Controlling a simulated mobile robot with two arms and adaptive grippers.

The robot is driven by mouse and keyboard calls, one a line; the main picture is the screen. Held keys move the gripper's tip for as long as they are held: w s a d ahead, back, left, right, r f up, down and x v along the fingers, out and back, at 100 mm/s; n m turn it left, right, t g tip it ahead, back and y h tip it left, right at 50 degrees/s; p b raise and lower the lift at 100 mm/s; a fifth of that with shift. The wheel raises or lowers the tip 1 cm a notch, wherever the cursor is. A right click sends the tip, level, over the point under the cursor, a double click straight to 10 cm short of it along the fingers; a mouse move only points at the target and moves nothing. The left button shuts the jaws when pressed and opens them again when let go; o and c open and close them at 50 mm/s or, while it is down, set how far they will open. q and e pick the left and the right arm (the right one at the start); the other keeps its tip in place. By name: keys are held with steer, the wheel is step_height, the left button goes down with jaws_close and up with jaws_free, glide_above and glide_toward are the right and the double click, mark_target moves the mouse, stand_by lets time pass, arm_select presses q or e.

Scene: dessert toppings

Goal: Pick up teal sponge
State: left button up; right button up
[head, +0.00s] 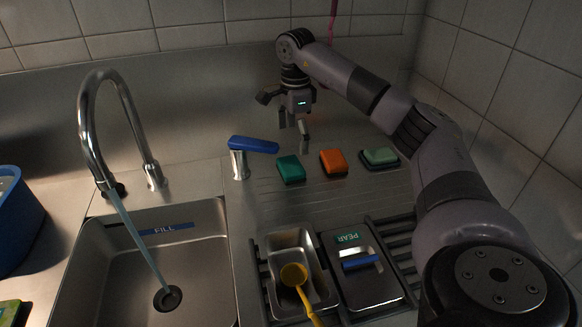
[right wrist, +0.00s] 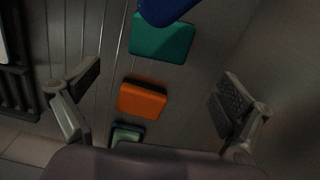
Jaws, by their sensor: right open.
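The teal sponge (head: 290,168) lies on the steel drainboard, just right of the blue-handled tap, in the head view. It also shows in the right wrist view (right wrist: 162,38) at the top, partly overlapped by the blue tap handle. My right gripper (head: 293,130) is open and empty, above and behind the row of sponges. In the right wrist view its two fingers (right wrist: 160,100) stand wide apart, with the orange sponge (right wrist: 142,98) seen below between them. The orange sponge (head: 333,162) lies right of the teal one. My left gripper is not in view.
A pale green sponge (head: 380,156) rests on a dark holder at right. The tap with a blue handle (head: 254,145) stands close left of the teal sponge. In front are a steel pan with a yellow ladle (head: 294,275) and a lidded PEAR container (head: 367,290). A sink (head: 100,262) is left.

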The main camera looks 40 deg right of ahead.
mark_target(291, 165)
step_height(291, 165, down, 2)
steer(key=f, duration=0.2)
steer(key=a+f+p, duration=0.1)
steer(key=f, duration=0.1)
steer(key=shift+w+a+f, duration=0.1)
steer(key=shift+f, duration=0.65)
steer(key=c, duration=1)
steer(key=shift+o, duration=0.2)
steer(key=shift+r, duration=0.1)
step_height(291, 165, up, 12)
steer(key=s+a+b, duration=0.2)
steer(key=s+a, duration=0.2)
steer(key=s, duration=0.4)
steer(key=s+a+b, duration=0.2)
steer(key=s+a, duration=0.2)
steer(key=s, duration=0.3)
steer(key=shift+s+a, duration=0.3)
steer(key=shift+s, duration=0.05)
